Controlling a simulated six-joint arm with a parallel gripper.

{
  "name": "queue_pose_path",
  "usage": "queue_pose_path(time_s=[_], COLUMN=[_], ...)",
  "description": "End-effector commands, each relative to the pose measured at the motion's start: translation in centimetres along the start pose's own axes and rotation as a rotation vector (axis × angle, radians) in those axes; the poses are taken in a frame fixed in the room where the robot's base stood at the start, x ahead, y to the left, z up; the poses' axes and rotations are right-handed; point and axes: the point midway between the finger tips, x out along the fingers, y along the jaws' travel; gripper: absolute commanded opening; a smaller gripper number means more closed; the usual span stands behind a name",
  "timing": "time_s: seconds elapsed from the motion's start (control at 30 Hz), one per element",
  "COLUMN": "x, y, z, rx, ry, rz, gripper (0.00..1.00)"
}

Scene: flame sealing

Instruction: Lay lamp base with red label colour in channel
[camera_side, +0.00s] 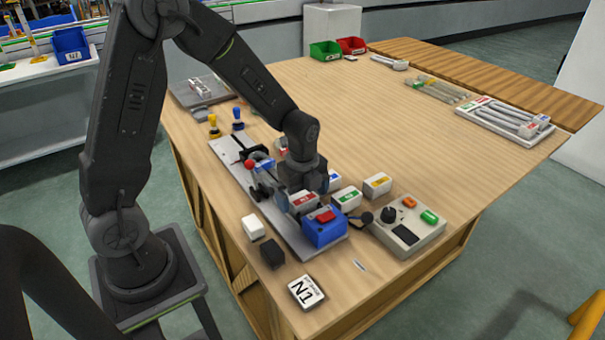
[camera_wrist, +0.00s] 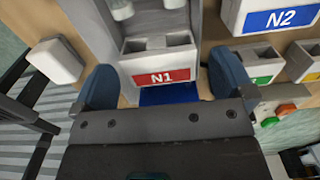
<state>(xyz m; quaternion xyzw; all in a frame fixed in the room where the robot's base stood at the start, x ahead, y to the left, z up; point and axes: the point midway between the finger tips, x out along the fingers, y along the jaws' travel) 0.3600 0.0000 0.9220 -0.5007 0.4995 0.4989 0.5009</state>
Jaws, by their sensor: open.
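The lamp base with the red label (camera_side: 303,201) sits on the long grey fixture, just behind the blue block (camera_side: 324,228). In the wrist view this lamp base (camera_wrist: 158,62) is a pale block with two openings on top and a red N1 label facing me. My gripper (camera_wrist: 163,84) is open, with one blue finger on each side of the base and visible gaps between. In the side view my gripper (camera_side: 303,190) is low over the fixture and partly hides the base. Whether the base is fully seated in the channel cannot be told.
Lamp bases with blue (camera_side: 334,178), green (camera_side: 347,198) and yellow (camera_side: 377,184) labels stand to the right. A white block (camera_side: 253,227) and a black block (camera_side: 272,252) lie left of the fixture. The table's far middle is clear.

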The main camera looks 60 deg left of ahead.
Motion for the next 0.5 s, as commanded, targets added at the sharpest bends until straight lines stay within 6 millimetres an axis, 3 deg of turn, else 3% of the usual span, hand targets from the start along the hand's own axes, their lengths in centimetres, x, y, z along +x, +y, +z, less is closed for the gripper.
queue_pose_path(time_s=[0.5], x=[-10.6], y=[0.0], z=[0.0], rx=[0.000], ry=[-0.001], rz=[-0.006], gripper=[1.00])
